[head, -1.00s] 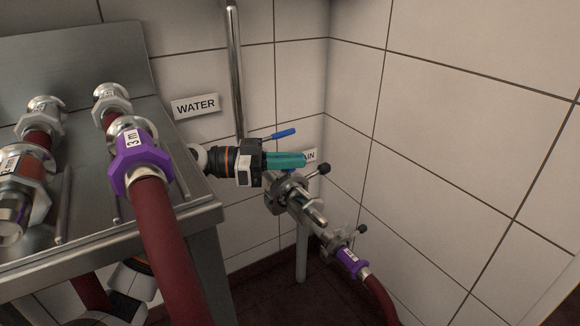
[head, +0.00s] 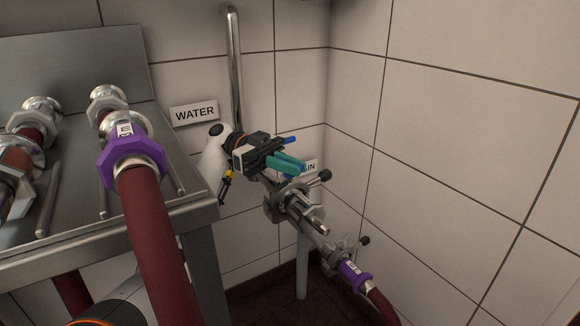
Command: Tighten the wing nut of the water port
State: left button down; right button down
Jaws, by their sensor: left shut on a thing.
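My left gripper (head: 288,163) reaches in at the back wall, below the WATER sign (head: 194,112). Its teal fingers point right and are closed together. The grip is on the wing nut of the water port, but the nut and the contact are hidden by the fingers and gripper body. Just below and right is a steel clamp fitting (head: 287,203) with a black-knobbed handle (head: 321,177). A blue lever (head: 291,140) shows partly behind the gripper. My right gripper is not in view.
A purple coupling (head: 354,274) with a red hose hangs at the lower clamp. A steel bench (head: 206,214) on the left carries hose ends, one with a large purple collar (head: 131,166). A vertical pipe (head: 234,60) runs above the port. The right tiled wall is clear.

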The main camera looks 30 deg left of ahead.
aim_at(290, 161)
pick_arm(q)
jog(key=shift+m+g, duration=0.3)
jog(key=shift+g, duration=0.3)
jog(key=c, duration=1.5)
grip_release()
notch_tip(290, 161, up, 10)
jog(key=p, duration=0.3)
jog(key=shift+p, duration=0.4)
jog(key=shift+f, duration=0.1)
